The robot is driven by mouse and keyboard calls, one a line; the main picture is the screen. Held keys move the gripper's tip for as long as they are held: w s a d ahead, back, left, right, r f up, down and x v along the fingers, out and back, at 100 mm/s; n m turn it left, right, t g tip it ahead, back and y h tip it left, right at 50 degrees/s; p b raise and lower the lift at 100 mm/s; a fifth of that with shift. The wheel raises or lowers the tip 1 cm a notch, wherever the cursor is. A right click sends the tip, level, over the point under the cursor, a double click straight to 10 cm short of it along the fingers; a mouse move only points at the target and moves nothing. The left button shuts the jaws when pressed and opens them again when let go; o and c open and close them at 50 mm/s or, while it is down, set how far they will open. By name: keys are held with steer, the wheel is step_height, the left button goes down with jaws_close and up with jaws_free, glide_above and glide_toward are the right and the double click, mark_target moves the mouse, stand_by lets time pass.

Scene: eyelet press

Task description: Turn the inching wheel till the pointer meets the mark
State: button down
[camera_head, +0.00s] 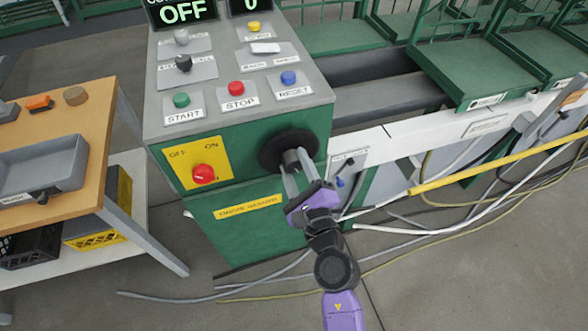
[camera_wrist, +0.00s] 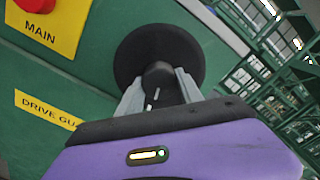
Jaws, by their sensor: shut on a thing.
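The inching wheel (camera_head: 275,150) is a black disc on the right part of the green cabinet front. It also shows in the wrist view (camera_wrist: 188,52) as a large dark disc with a round hub (camera_wrist: 158,80). My gripper (camera_head: 294,165) reaches it from the lower right. Its two grey fingers are shut on the hub at the middle of the wheel, one on each side, as the wrist view (camera_wrist: 157,92) shows. I cannot make out a pointer or a mark in either view. Part of the wheel is hidden behind my fingers.
Left of the wheel is a yellow OFF/ON plate with a red switch knob (camera_head: 204,174). START, STOP and RESET buttons (camera_head: 289,78) sit on the sloped panel above. A wooden bench (camera_head: 95,150) stands at left. Cables and a yellow bar (camera_head: 490,165) lie at right.

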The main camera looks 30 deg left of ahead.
steer(key=shift+n+b, duration=0.6)
steer(key=shift+n, duration=1.4)
steer(key=c, duration=0.8)
jaws_free()
steer(key=shift+o, duration=0.2)
steer(key=v, duration=0.8)
steer(key=shift+b, duration=0.4)
